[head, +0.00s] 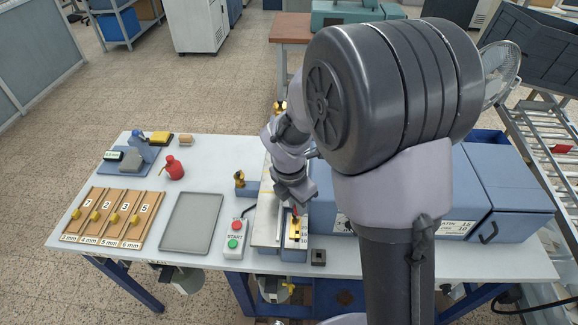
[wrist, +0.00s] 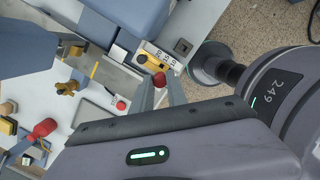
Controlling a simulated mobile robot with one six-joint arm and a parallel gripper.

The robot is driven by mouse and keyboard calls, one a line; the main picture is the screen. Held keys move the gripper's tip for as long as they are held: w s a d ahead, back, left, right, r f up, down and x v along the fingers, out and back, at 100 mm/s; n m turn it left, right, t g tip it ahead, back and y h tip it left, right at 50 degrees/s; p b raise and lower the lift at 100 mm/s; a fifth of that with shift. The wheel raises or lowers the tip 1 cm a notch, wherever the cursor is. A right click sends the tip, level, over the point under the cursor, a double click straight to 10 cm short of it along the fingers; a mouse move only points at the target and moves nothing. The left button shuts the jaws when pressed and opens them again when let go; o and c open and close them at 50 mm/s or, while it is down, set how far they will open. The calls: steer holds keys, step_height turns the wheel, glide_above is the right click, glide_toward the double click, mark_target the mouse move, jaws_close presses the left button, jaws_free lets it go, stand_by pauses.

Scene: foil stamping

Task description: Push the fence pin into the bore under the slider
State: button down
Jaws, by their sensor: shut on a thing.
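My gripper (wrist: 160,90) is shut on the red-headed fence pin (wrist: 159,78), whose round head shows between the fingertips in the wrist view. In the head view my gripper (head: 295,207) points down at the yellow and black slider (head: 294,231), with a bit of red at the fingertips. The slider also shows in the wrist view (wrist: 143,57), beside a white scale with numbers. The pin is over or at this scale strip. The pin's lower end and the bore are hidden, so I cannot tell how deep the pin sits.
Left of the slider stand a START button box (head: 234,241) and a grey tray (head: 191,222). Further left are a wooden rack (head: 110,217) with several numbered slots and a red bottle (head: 173,168). Blue cabinets (head: 505,185) stand at the right.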

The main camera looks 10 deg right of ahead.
mark_target(297, 218)
steer(key=shift+w, duration=0.1)
steer(key=shift+d+f, duration=0.1)
steer(key=shift+f, duration=0.05)
step_height(297, 218, down, 6)
steer(key=b, duration=0.4)
steer(key=shift+p, duration=0.85)
stand_by(1.2)
steer(key=shift+f+b, duration=1.45)
steer(key=shift+f, duration=0.65)
